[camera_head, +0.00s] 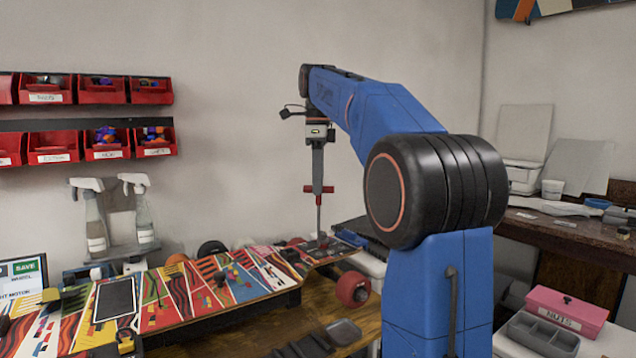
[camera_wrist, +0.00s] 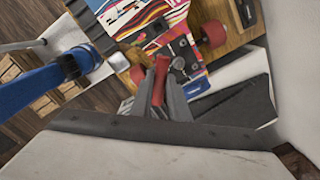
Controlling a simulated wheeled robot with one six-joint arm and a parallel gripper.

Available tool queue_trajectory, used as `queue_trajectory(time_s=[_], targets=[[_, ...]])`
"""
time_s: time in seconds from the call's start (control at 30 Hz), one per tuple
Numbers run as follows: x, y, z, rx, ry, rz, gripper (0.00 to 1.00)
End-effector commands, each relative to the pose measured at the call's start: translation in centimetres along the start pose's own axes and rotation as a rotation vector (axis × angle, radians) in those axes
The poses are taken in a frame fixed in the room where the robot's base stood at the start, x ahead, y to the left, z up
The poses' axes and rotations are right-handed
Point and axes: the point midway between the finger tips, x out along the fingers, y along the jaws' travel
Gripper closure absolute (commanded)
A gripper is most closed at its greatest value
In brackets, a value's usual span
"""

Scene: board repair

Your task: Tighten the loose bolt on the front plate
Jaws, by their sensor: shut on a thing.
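My gripper (camera_head: 317,183) is shut on a red T-handled tool (camera_head: 318,190) with a thin shaft, held upright with the shaft pointing down. The shaft's lower end is at the dark front plate (camera_head: 328,246) near the right end of a colourful skateboard (camera_head: 258,283). I cannot tell whether the tip is seated on a bolt. In the wrist view, my gripper (camera_wrist: 160,100) holds the red handle (camera_wrist: 161,72) over the board (camera_wrist: 150,20). The bolt itself is too small or hidden to make out.
The board lies on a wooden bench (camera_head: 240,340), with a red wheel (camera_head: 353,289) at its right end. Spray bottles (camera_head: 143,215) stand behind it on the left. Red bins (camera_head: 103,90) hang on the wall. A pink box (camera_head: 567,312) is at the lower right.

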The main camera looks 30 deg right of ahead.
Motion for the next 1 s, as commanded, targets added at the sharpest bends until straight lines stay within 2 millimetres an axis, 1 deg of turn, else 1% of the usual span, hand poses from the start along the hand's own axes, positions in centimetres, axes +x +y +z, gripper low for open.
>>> queue_trajectory(time_s=[0.13,0.47,0.8,1.0], targets=[[-0.01,0.02,0.00,-0.071,0.000,0.000,1.00],[-0.01,0.03,0.00,-0.096,0.000,0.000,1.00],[-0.01,0.09,-0.01,-0.387,0.000,0.000,1.00],[-0.01,0.10,-0.01,-0.430,0.000,0.000,1.00]])
